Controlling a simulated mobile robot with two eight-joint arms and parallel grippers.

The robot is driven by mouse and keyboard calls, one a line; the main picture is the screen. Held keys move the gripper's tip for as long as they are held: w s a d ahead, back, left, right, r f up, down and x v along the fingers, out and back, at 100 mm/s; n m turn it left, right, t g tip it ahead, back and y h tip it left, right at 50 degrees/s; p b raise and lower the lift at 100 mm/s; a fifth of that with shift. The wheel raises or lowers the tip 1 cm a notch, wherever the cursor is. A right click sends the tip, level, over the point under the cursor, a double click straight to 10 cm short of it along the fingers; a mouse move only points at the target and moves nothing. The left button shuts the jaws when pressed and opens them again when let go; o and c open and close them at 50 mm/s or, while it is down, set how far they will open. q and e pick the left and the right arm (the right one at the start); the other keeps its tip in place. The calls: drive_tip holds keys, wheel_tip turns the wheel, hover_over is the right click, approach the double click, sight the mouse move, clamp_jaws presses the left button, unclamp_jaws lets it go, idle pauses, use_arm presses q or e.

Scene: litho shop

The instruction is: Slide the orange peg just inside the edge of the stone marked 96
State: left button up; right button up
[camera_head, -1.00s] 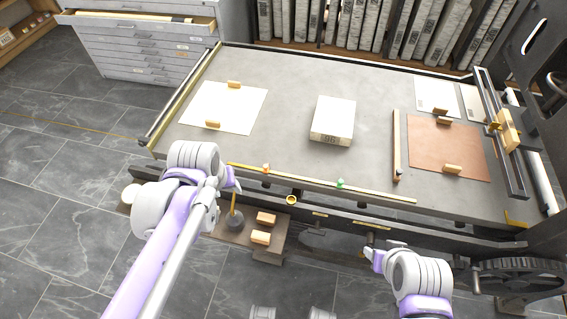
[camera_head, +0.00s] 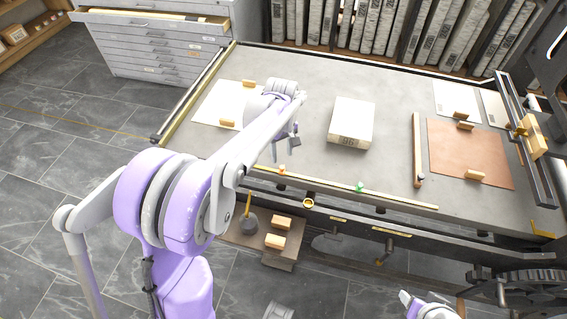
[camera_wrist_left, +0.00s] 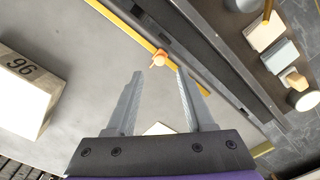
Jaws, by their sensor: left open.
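The orange peg (camera_head: 282,170) sits on the yellow scale rail (camera_head: 400,200) along the front edge of the bed. The pale stone marked 96 (camera_head: 351,122) lies on the bed, to the right of and behind the peg. In the left wrist view the stone (camera_wrist_left: 22,98) is at the left edge. My left gripper (camera_head: 285,148) is open and empty over the bed, just behind the peg. In the left wrist view the peg (camera_wrist_left: 159,59) shows ahead of the spread fingertips (camera_wrist_left: 158,73), apart from them. My right gripper (camera_head: 407,299) shows only partly at the bottom; its jaws are unclear.
A green peg (camera_head: 360,187) sits farther right on the same rail. A wooden bar (camera_head: 417,150) and a brown sheet (camera_head: 455,150) with wooden blocks lie right of the stone. A white sheet (camera_head: 213,105) lies left. Bare bed (camera_head: 310,85) surrounds the stone.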

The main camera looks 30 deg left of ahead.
sight(282, 167)
use_arm(q)
drive_tip(key=shift+f, duration=2.8)
clamp_jaws()
